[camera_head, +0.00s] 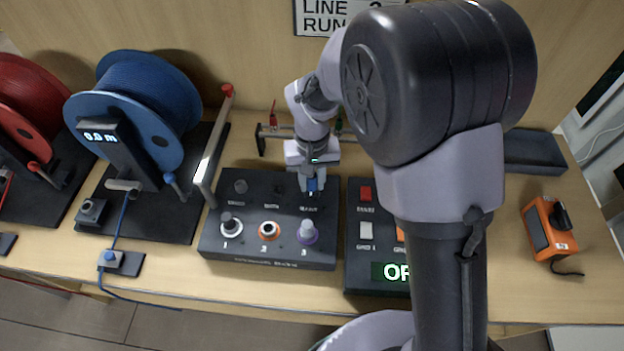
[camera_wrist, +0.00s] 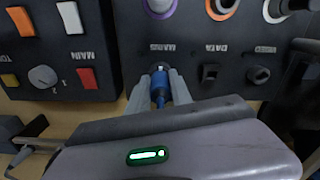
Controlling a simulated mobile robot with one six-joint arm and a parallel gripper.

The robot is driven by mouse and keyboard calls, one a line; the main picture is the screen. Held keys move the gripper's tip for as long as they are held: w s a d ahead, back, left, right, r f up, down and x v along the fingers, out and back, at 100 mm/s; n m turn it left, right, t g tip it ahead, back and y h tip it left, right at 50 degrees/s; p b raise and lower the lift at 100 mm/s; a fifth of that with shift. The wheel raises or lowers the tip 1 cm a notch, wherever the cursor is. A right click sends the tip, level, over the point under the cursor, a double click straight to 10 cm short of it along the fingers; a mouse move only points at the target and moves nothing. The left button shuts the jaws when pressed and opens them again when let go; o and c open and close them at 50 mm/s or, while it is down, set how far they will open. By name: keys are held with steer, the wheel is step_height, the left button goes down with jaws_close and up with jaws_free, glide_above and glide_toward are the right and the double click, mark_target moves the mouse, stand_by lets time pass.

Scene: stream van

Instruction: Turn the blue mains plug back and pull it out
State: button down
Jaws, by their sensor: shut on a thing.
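The blue mains plug (camera_wrist: 160,88) is between the fingers of my gripper (camera_wrist: 160,80) in the wrist view. My gripper is shut on it. The plug's front end is at the socket marked MAINS on the black connector box (camera_wrist: 190,72); I cannot tell how deep it sits or how far it is turned. In the head view my gripper (camera_head: 313,181) points down at the back right of the box (camera_head: 270,257), and a bit of the blue plug (camera_head: 312,186) shows below it.
Right of the box stands a black switch panel (camera_head: 365,280) with a green display, partly hidden by my arm. A blue cable reel (camera_head: 150,95) with a crank handle (camera_head: 212,150) stands left. An orange device (camera_head: 549,232) lies at the far right. A dark tray (camera_head: 535,152) is behind it.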

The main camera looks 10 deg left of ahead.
steer(key=shift+r+p, duration=1.05)
steer(key=shift+r, duration=0.4)
step_height(320, 180, up, 3)
steer(key=p, duration=0.2)
steer(key=shift+p, duration=0.3)
steer(key=shift+w, duration=0.1)
